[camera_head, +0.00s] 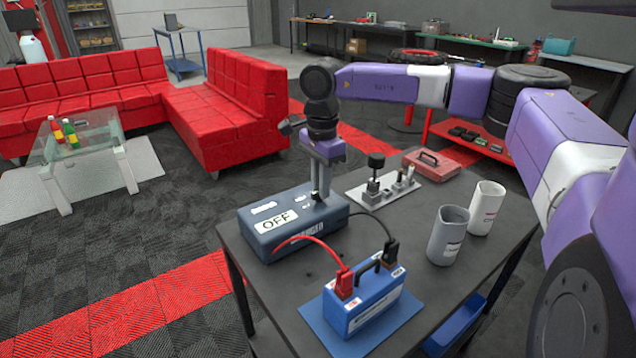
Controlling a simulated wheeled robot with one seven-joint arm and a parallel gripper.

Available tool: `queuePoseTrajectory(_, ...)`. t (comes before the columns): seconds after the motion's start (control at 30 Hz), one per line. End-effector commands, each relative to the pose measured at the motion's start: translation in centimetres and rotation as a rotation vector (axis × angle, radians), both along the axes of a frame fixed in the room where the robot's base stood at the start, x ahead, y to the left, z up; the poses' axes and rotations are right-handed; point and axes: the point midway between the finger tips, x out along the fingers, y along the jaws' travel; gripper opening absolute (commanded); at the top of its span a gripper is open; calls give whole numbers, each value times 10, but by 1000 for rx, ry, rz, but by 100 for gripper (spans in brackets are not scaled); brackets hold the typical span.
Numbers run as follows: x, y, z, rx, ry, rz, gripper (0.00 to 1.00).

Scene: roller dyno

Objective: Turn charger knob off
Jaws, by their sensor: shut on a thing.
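The charger (285,232) is a dark blue box on the grey table, with a white label reading "OFF" on its front slope. My gripper (320,197) points straight down at the right part of the charger's top. Its fingers are close together and shut on the charger knob. The knob itself is hidden by the fingers, so its angle cannot be told. A red and a black cable run from the charger to clamps on a blue battery (363,303), which stands on a blue mat.
Right of the charger, a metal plate (352,194) carries a black-knobbed device. Two cups, grey (447,236) and white (485,209), stand on the table's right side. A red toolbox (431,165) lies behind. My arm reaches over the table's far side.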

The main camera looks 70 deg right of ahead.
Motion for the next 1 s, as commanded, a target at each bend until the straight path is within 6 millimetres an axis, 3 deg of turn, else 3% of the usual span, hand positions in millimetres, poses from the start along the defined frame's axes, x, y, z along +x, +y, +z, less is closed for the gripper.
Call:
queuePoseTrajectory(0.57,3,-5,3,-14,-13,28,0)
queuePoseTrajectory(0.6,4,-5,3,-13,-12,28,20)
queuePoseTrajectory(0.7,3,-4,2,-11,-10,29,35)
queuePoseTrajectory(1.0,2,-2,2,-7,-5,30,35)
